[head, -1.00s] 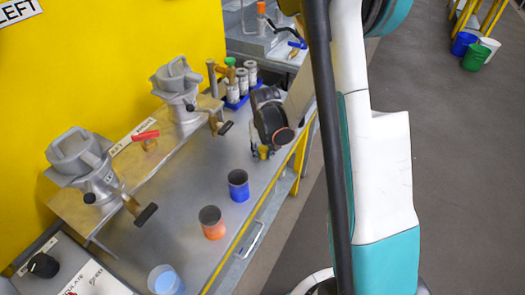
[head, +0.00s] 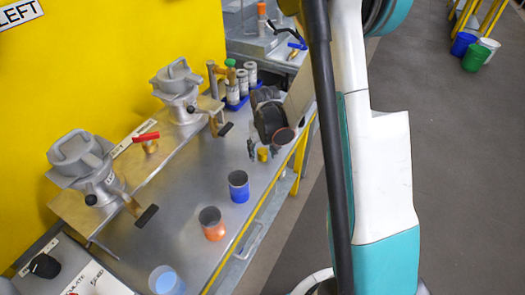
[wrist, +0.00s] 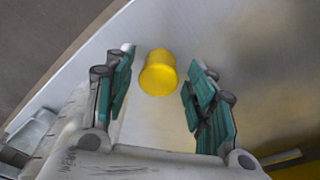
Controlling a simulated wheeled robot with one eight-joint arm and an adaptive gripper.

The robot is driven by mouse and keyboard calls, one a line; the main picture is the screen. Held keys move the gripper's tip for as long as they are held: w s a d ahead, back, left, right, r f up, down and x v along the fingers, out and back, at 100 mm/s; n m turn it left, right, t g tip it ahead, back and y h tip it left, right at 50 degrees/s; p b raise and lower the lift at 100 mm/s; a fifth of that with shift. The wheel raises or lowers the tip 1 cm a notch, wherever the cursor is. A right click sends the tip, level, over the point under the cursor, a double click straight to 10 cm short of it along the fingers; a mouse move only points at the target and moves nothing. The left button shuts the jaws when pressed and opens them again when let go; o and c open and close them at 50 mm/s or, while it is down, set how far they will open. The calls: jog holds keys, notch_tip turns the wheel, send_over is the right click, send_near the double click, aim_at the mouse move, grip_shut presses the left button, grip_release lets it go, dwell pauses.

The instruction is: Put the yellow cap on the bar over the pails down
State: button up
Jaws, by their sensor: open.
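The yellow cap (head: 262,154) stands on the grey metal bench top, near its right edge. My gripper (head: 263,146) is just above it, pointing down, with its dark wrist housing over the cap. In the wrist view the cap (wrist: 158,75) lies between the two green-padded fingers (wrist: 161,62), with a clear gap on both sides. The gripper is open and holds nothing. I cannot tell the exact height of the fingertips above the bench.
Two grey lidded agitators (head: 86,160) (head: 178,82) sit on a raised plate at left. A blue rack (head: 238,103) holds canisters behind my gripper.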

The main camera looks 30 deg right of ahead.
jog(key=s+a+r+t+p, duration=0.1)
jog(key=s+a+r, duration=0.15)
jog(key=r, duration=0.55)
jog(key=s+a+r+n+t+p, duration=0.1)
jog(key=s+r, duration=0.3)
jog(key=r, duration=0.5)
jog(key=s+a+r+t+p, duration=0.15)
jog(key=s+r, duration=0.25)
jog(key=r, duration=0.4)
jog(key=s+a+r+t, duration=0.1)
jog(key=s+a+r, duration=0.1)
jog(key=s, duration=0.3)
jog(key=s+a+r+n+t, duration=0.1)
jog(key=s+a+r, duration=0.1)
jog(key=s, duration=0.3)
jog(key=shift+s+r+n, duration=0.3)
jog(key=shift+s+r, duration=0.05)
jog(key=shift+s, duration=0.05)
jog(key=shift+c, duration=0.3)
